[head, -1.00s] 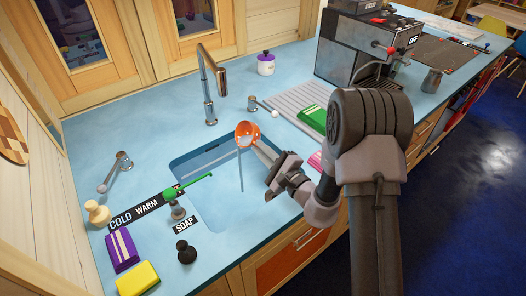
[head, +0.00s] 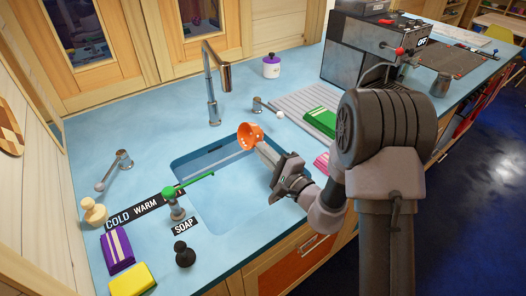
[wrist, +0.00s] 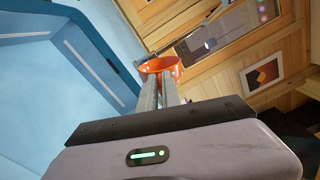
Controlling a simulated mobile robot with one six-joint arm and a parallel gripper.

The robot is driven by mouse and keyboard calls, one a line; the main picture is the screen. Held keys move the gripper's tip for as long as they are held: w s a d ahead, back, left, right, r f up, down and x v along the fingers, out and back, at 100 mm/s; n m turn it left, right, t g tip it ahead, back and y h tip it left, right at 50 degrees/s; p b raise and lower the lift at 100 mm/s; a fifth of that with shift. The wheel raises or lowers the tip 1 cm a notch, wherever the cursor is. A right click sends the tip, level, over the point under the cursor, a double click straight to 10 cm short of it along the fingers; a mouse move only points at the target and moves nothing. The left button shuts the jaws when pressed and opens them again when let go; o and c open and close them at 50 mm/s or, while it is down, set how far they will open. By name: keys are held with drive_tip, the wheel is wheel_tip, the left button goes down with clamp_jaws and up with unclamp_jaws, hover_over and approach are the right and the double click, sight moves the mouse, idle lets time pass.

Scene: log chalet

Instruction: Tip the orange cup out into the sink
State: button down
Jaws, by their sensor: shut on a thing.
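The orange cup (head: 249,134) is held tilted over the right back part of the sink (head: 222,205), its open mouth facing the back left. No stream shows below the cup now. My gripper (head: 263,149) comes from the right and is shut on the cup. In the wrist view the cup (wrist: 161,67) sits at the tips of the two grey fingers (wrist: 168,90). The cup's inside is only partly visible, so I cannot tell if anything is left in it.
The tall faucet (head: 213,85) stands behind the sink. A green-topped soap dispenser (head: 176,205) and a black knob (head: 184,254) stand at its front left. A green cloth (head: 322,121) lies on the ridged drainboard (head: 295,103) at right. A coffee machine (head: 350,50) stands further right.

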drive_tip(key=shift+r, duration=0.1)
drive_tip(key=r+m+p, duration=0.1)
drive_tip(key=m+p, duration=0.1)
drive_tip(key=p, duration=0.1)
drive_tip(key=shift+r+m, duration=0.3)
drive_tip(key=shift+r, duration=0.1)
wheel_tip(320, 180, up, 4)
drive_tip(key=m+p, duration=1.1)
drive_tip(key=shift+m+h, duration=0.3)
drive_tip(key=shift+m, duration=0.1)
